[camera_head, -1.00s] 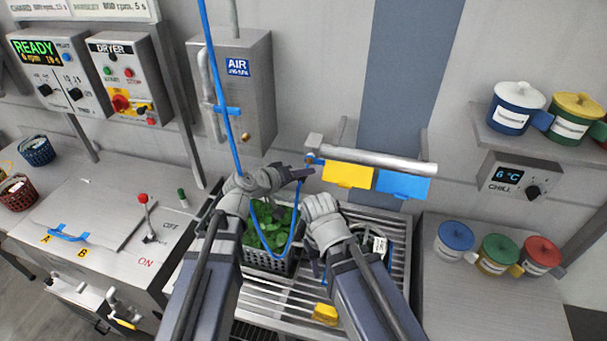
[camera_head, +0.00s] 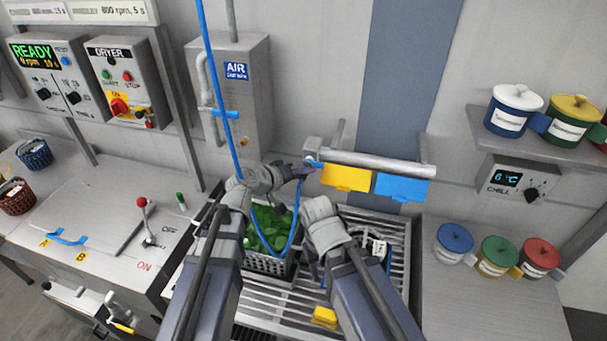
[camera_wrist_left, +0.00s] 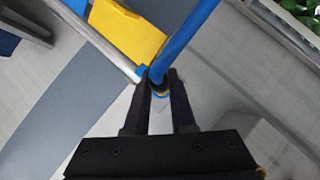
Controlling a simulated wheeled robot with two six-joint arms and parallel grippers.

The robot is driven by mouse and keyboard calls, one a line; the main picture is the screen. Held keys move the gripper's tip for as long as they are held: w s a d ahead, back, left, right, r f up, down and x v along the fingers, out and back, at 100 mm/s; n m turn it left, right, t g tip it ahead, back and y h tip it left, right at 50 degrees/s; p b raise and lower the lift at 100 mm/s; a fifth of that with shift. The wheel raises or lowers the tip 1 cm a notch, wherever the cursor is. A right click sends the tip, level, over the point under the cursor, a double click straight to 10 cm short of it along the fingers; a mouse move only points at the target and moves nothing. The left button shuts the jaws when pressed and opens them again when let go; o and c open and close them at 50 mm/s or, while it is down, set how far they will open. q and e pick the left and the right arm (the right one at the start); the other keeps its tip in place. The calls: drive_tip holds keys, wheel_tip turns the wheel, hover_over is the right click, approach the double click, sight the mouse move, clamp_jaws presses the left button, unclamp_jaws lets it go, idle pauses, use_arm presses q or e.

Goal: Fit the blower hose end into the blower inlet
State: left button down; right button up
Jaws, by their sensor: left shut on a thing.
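The blue blower hose (camera_head: 227,120) hangs from the top, loops down over the greens and rises to my left gripper (camera_head: 308,169). My left gripper is shut on the hose near its end, by the left end of the blower bar (camera_head: 375,161). In the left wrist view the hose (camera_wrist_left: 187,42) runs between the fingers (camera_wrist_left: 160,92), close to the bar's end (camera_wrist_left: 136,73). The inlet is small and partly covered, so I cannot tell whether the hose end is seated. My right gripper (camera_head: 316,268) points down beside the basket; its fingers are mostly hidden.
A basket of greens (camera_head: 266,263) stands on the slatted rack (camera_head: 285,308) below the hose loop. A yellow flap (camera_head: 346,178) and a blue flap (camera_head: 402,187) hang from the bar. The air box (camera_head: 250,110) is on the wall. Lidded pots stand at the right.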

use_arm(q)
drive_tip(key=shift+w+d, duration=0.1)
drive_tip(key=shift+w, duration=0.25)
drive_tip(key=c, duration=0.7)
unclamp_jaws()
drive_tip(key=shift+p+v, duration=1.7)
drive_tip(key=shift+v, duration=2.2)
drive_tip(key=shift+f, duration=0.1)
